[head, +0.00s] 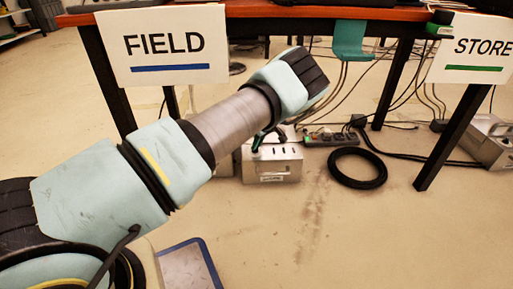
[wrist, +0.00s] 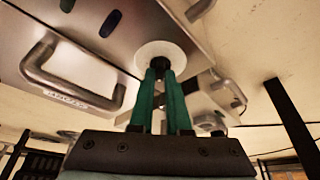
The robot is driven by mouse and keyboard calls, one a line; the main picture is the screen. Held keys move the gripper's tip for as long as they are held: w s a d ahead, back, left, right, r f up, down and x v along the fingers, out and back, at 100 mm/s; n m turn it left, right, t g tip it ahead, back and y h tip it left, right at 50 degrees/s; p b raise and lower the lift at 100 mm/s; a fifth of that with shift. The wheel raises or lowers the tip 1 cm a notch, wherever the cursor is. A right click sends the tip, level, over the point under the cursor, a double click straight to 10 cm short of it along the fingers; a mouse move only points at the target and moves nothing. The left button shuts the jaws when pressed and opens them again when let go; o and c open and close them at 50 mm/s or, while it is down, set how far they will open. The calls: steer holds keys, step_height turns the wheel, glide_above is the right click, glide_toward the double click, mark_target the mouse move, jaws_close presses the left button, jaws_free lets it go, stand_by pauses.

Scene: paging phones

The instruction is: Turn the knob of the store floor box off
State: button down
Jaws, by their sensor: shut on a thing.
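In the wrist view my gripper (wrist: 161,72) has its two teal fingers close together on a small dark knob (wrist: 160,62) in front of a round white disc (wrist: 177,50). The fingers hide most of the knob, and I cannot read its setting. The disc is on a metal box (wrist: 110,35) with a bar handle and dark slots. In the head view my fingers (head: 257,143) reach down at the top of a grey floor box (head: 270,165). Its label is too small to read. Another metal box (head: 490,140) stands at the right, below the green-lined STORE sign (head: 482,48).
A blue-lined FIELD sign (head: 163,45) hangs from the table (head: 260,11) at the left. A coiled black cable (head: 358,168) and a power strip (head: 330,138) lie right of the middle box. Cables hang behind. Dark table legs (head: 455,135) flank the space; the front floor is mostly clear.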

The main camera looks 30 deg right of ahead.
steer(key=shift+s+d+f+n+b, duration=0.1)
steer(key=shift+n+b, duration=0.2)
steer(key=shift+n, duration=0.3)
steer(key=c, duration=0.9)
jaws_free()
steer(key=p+v, duration=0.4)
steer(key=v, duration=0.6)
steer(key=shift+d+r, duration=0.25)
steer(key=shift+r, duration=0.15)
